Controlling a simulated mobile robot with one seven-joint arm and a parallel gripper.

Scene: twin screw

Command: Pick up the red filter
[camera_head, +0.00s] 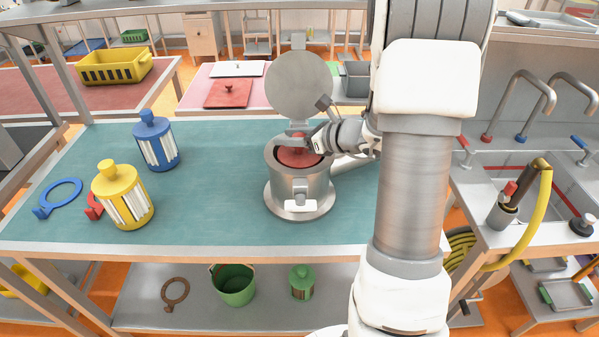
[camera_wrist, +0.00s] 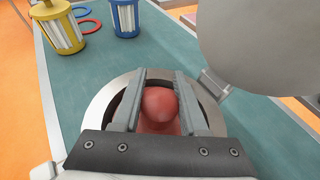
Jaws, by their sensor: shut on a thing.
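The red filter (camera_head: 297,157) sits inside the round metal housing (camera_head: 300,197) on the teal table, with only its red top showing above the rim. The housing's round lid (camera_head: 301,86) stands open behind it. My gripper (camera_head: 297,146) reaches in from the right over the housing's mouth. In the wrist view its two fingers (camera_wrist: 158,105) are shut on the rounded red knob of the filter (camera_wrist: 160,112), one finger on each side. The lower body of the filter is hidden in the housing.
A blue filter (camera_head: 157,147) and a yellow filter (camera_head: 124,199) stand at the table's left, near a blue ring (camera_head: 58,199) and a partly hidden red ring (camera_head: 94,208). The open lid stands close to my gripper.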

